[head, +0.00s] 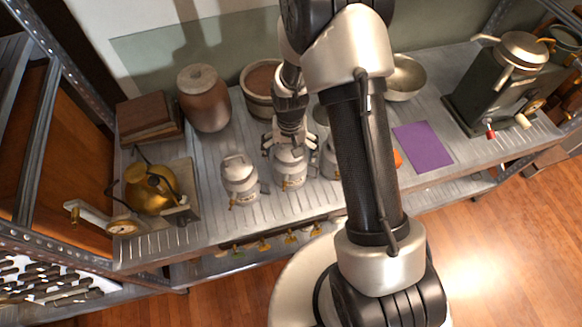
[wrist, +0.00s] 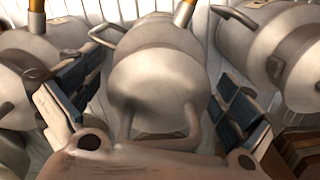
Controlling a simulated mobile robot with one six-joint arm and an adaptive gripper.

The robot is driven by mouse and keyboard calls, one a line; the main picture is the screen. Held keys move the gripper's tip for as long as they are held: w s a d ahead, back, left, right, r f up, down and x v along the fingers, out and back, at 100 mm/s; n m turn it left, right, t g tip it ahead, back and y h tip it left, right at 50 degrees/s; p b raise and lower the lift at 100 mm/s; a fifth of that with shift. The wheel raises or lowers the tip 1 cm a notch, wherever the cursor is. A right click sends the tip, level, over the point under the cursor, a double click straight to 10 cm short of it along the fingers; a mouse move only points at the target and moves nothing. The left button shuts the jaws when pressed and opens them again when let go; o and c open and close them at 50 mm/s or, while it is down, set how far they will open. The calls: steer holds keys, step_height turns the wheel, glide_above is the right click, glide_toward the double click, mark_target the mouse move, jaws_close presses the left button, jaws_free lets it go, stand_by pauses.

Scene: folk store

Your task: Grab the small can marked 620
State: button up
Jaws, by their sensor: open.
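Three similar small grey metal cans with taps stand in a row on the metal shelf: a left can (head: 239,178), a middle can (head: 289,168) and a right can (head: 331,156) partly behind my arm. No number can be read on any of them. My gripper (head: 290,146) is above and around the top of the middle can. In the wrist view the middle can (wrist: 160,85) sits between the spread fingers of my gripper (wrist: 155,100), with a gap on each side. Neighbouring cans (wrist: 40,60) and (wrist: 275,50) show just outside the fingers.
Behind the cans are a brown jar (head: 204,98) and a pot (head: 260,88). A brass kettle (head: 148,188) and scale stand at left, books (head: 146,118) behind. A purple sheet (head: 423,146) and a dark machine (head: 497,85) are at right. The shelf's front strip is clear.

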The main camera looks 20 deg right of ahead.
steer(key=shift+c, duration=0.4)
steer(key=c, duration=2.1)
